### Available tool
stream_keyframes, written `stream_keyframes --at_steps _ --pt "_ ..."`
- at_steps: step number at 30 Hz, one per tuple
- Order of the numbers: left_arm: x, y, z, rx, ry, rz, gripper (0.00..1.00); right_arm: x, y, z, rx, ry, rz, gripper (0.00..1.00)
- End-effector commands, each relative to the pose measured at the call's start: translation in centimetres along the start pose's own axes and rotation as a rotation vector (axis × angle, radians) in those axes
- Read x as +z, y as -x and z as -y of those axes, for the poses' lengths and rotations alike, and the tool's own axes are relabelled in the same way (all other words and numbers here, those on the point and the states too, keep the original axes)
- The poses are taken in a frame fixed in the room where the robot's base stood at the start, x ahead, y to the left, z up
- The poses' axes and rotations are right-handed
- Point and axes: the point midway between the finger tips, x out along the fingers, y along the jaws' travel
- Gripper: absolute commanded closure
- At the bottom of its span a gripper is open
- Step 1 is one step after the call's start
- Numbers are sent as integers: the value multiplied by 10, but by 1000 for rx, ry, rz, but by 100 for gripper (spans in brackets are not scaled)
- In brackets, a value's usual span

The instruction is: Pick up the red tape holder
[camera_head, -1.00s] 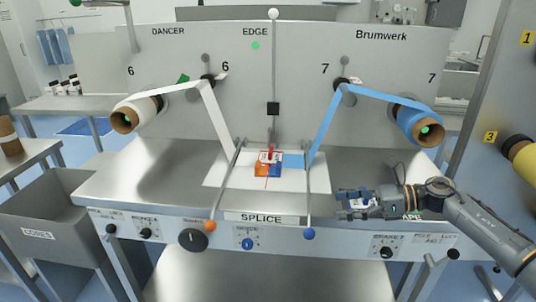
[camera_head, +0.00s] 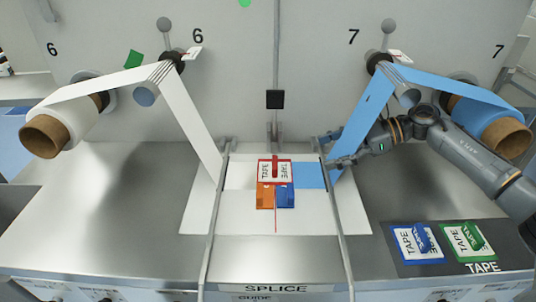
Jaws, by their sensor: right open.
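The red tape holder (camera_head: 275,168) is a white card marked TAPE with a red frame and a red upright grip. It sits at the middle of the splice plate, over the upper part of an orange and blue block (camera_head: 285,198). My right gripper (camera_head: 327,152) is open and empty, to the right of the holder and apart from it. The blue web (camera_head: 362,120) hides part of this gripper. My left gripper is not in view.
A white web (camera_head: 188,115) slants down on the left. Metal bars (camera_head: 217,215) flank the splice plate. A blue tape holder (camera_head: 418,243) and a green tape holder (camera_head: 467,241) lie on a dark mat at the right. The steel table (camera_head: 110,215) at left is clear.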

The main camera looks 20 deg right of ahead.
Motion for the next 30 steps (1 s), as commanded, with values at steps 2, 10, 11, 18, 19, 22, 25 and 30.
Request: stream_keyframes --at_steps 2,10,11,18,19,22,25,30 --pt "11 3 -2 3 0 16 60 1 -7 0 3 -1 0 21" --pt "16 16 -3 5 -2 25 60 3 -58 -1 4 0 2 21" --pt "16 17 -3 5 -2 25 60 3 -63 -1 5 0 2 21" --pt "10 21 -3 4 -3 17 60 2 -86 0 0 0 0 21" --pt "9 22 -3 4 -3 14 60 2 -87 0 0 0 1 21" --pt "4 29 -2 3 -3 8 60 6 -98 1 3 -2 1 21" --pt "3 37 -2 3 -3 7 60 10 -114 2 4 -1 2 21" --pt "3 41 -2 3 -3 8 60 7 -134 3 1 0 1 21"
